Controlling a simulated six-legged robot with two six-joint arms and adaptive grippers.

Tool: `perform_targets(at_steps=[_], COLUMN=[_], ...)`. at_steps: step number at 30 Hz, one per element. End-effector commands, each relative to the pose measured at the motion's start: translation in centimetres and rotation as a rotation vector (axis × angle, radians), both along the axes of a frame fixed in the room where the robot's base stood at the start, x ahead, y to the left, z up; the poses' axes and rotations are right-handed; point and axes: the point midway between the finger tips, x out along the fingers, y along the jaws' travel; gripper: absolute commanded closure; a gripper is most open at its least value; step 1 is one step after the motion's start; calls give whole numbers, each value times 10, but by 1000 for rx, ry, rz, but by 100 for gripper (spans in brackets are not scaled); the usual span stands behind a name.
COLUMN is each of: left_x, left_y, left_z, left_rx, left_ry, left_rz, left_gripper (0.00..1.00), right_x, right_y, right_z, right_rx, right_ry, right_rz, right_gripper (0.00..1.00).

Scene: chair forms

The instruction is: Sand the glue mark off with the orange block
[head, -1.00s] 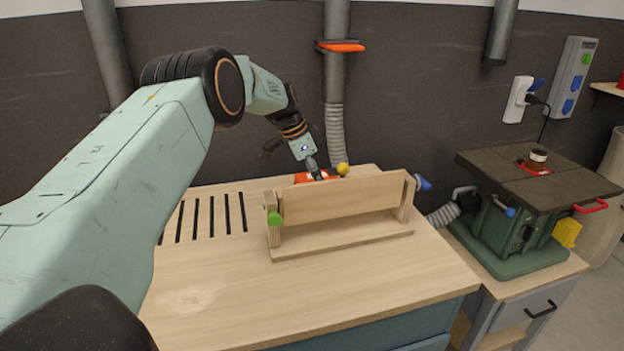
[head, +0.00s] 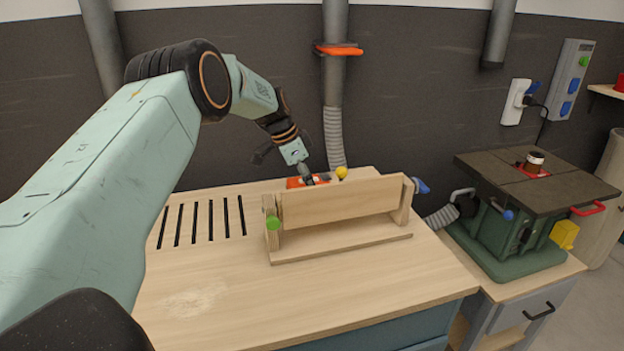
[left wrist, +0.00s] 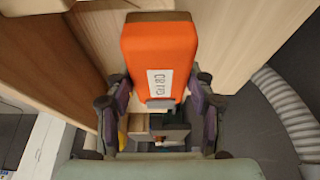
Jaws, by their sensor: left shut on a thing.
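The orange block (head: 295,183) is behind the upright board of the wooden form (head: 340,203), at the back of the bench, and is partly hidden by my gripper. In the left wrist view the orange block (left wrist: 160,52) has a white label and a brown edge. My left gripper (head: 309,179) is shut on it, with a finger on each side. Whether the block touches the board's far face is hidden. A pale, rough patch (head: 195,302) lies on the bench top at front left; I cannot tell whether it is the glue mark. My right gripper is not in view.
A yellow knob (head: 342,172) stands behind the board. A green knob (head: 273,223) and a blue handle (head: 421,186) are at the form's ends. A slotted area (head: 200,220) lies left. A green machine (head: 515,230) stands right. The bench front (head: 330,295) is clear.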

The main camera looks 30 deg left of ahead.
Motion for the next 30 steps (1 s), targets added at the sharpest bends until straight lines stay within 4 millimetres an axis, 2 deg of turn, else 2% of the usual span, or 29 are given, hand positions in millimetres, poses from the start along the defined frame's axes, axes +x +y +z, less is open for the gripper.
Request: perform_targets(at_steps=[11,30], left_x=[0,1], left_y=[0,0], left_z=[5,61], left_rx=[0,-1], left_ry=[-2,-2], left_rz=[-1,0], left_gripper=[71,71], right_x=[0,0], right_y=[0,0], right_z=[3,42], right_rx=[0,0], right_ry=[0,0], right_rz=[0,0], right_gripper=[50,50])
